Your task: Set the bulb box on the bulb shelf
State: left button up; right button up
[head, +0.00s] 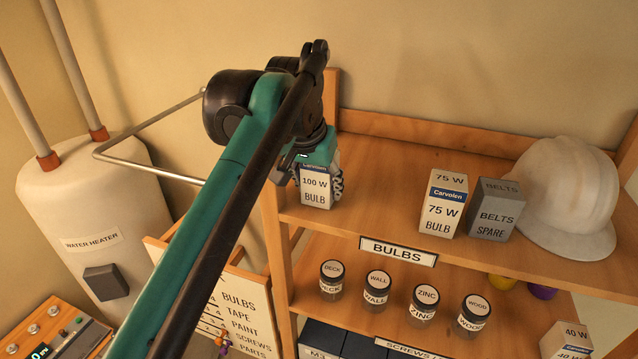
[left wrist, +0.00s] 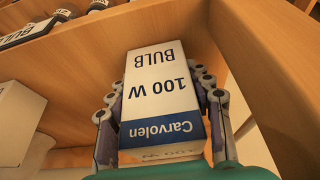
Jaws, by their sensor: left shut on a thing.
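The bulb box (head: 316,190) is white with a blue band and reads "100 W BULB". My left gripper (head: 317,174) is shut on it from above, with a finger on each side, and the box looks upright. The left wrist view also shows the box (left wrist: 161,85) between the fingers (left wrist: 161,112). The bulb shelf (head: 385,190) is the top wooden board, with a "BULBS" label on its front edge. The box is at its left end; I cannot tell whether its base touches the board. My right gripper is out of view.
A 75 W box (head: 440,205), a grey belts box (head: 494,210) and a white hard hat (head: 568,195) stand to the right on the same shelf. Bare board lies between the held box and the 75 W box. Several jars (head: 376,288) stand on the shelf below.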

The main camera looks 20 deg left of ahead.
pick_arm(q)
jog(key=shift+f, duration=0.1)
jog(key=o, duration=0.8)
jog(key=shift+o, duration=0.2)
jog(key=shift+r, duration=0.25)
jog(key=v, duration=1.1)
jog(key=shift+r+b, duration=0.35)
jog(key=shift+b, duration=0.1)
jog(key=shift+s, duration=0.1)
